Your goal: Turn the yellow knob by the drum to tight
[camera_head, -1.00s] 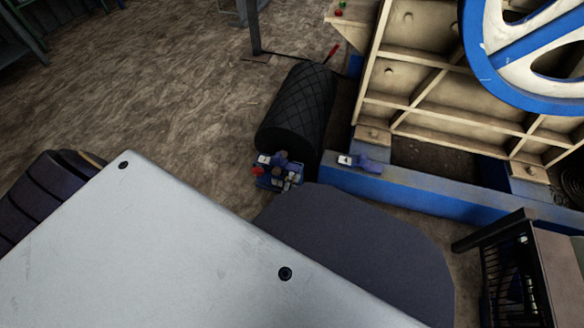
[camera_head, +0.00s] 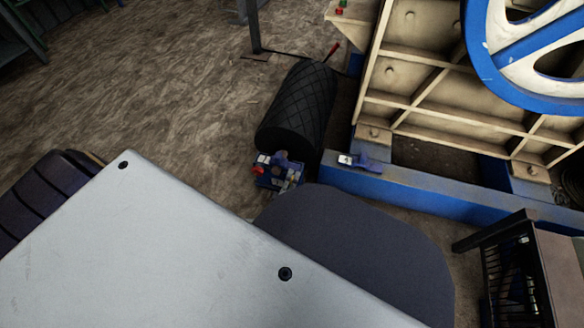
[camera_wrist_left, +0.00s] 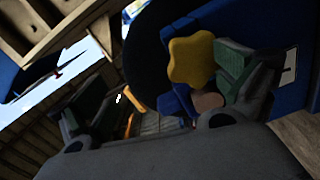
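The yellow knob (camera_wrist_left: 190,60) shows in the left wrist view as a lobed, star-shaped handle. It sits in front of a dark round shape, with a blue panel bearing a white label to its right. My left gripper (camera_wrist_left: 165,88) is open, its two dark fingers wide apart. The knob is above and near the right finger; I cannot tell whether they touch. The black drum (camera_head: 297,108), with a diamond pattern, lies on the ground in the head view. I cannot make out the yellow knob or my left gripper clearly there. My right gripper is not in view.
A blue mount with a red part (camera_head: 257,170) sits at the drum's near end. The cream crusher body (camera_head: 440,95) and a blue-rimmed wheel (camera_head: 483,65) stand to the right, above a blue beam (camera_head: 440,195). Brown ground left of the drum is clear. My own body hides the foreground.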

